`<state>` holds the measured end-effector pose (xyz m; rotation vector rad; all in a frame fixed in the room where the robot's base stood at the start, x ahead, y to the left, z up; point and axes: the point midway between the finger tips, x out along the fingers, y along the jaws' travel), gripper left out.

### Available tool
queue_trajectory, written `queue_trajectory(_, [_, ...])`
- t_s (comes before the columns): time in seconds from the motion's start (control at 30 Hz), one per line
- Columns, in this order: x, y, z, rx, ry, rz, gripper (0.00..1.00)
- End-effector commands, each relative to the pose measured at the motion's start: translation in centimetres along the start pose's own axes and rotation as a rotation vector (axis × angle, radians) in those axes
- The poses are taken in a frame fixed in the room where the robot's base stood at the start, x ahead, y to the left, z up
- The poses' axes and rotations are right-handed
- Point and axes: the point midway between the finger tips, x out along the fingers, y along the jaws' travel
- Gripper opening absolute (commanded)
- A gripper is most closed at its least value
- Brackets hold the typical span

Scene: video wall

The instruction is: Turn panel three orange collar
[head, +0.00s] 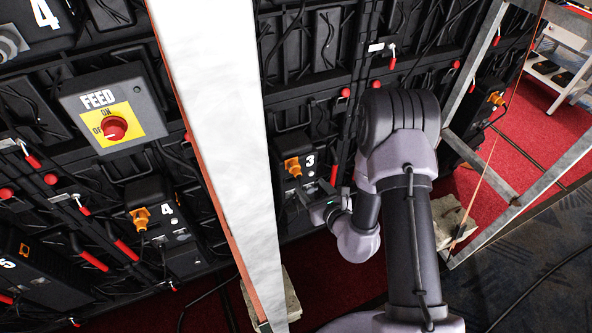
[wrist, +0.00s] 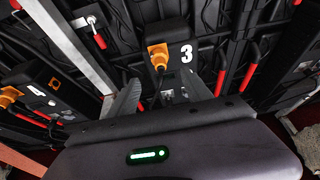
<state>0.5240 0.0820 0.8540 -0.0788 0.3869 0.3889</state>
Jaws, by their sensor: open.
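The panel three orange collar (head: 292,167) sits on a black box beside a white "3" in the head view. In the wrist view the orange collar (wrist: 158,55) is just left of the "3" (wrist: 187,53), with a dark cable running down from it. My gripper (head: 316,190) is beside the lower right of that box. In the wrist view my gripper (wrist: 163,90) has its two grey fingers spread apart with nothing held between them. The collar lies beyond the fingertips, apart from them, and is fully visible.
A wide pale upright (head: 222,130) stands just left of the panel three box. Another orange collar (head: 140,218) is on the box marked 4. A FEED switch box (head: 113,115) with a red knob is upper left. Metal frame struts (head: 480,165) stand at right. Red-handled levers surround the area.

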Motion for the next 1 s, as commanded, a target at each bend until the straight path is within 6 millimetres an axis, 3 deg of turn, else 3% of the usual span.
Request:
queue_trajectory(0.3, [8.5,0.1,-0.3,-0.001,-0.002,0.003,0.58])
queue_trajectory(0.5, [12.0,0.1,-0.2,0.000,-0.001,0.002,0.58])
queue_trajectory(0.9, [13.1,0.1,0.0,0.001,0.000,0.003,0.58])
queue_trajectory(1.0, [13.1,0.1,0.0,0.001,0.000,0.003,0.40])
